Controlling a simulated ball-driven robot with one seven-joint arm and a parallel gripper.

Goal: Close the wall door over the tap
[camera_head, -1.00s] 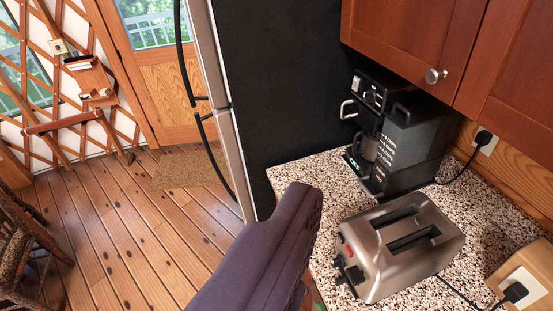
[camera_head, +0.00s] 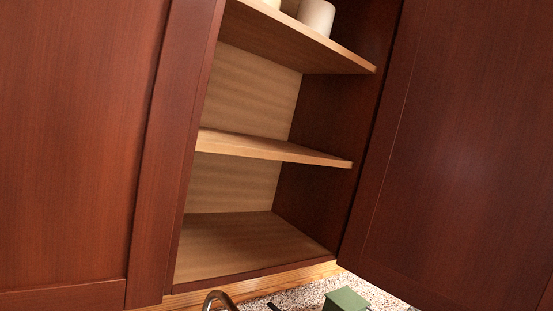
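An open wall cabinet (camera_head: 268,172) with light wood shelves fills the middle of the view. Its dark red-brown door (camera_head: 450,150) stands swung open on the right side. No knob or handle shows on the part of the door in view. The curved metal top of the tap (camera_head: 218,299) shows at the bottom edge, below the cabinet; the rest of it is cut off. My gripper is not in view.
A closed red-brown cabinet door (camera_head: 75,140) is at the left. White cups (camera_head: 316,15) stand on the top shelf (camera_head: 300,40); the lower shelves look empty. A green box (camera_head: 346,299) sits by the speckled counter (camera_head: 375,290) below.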

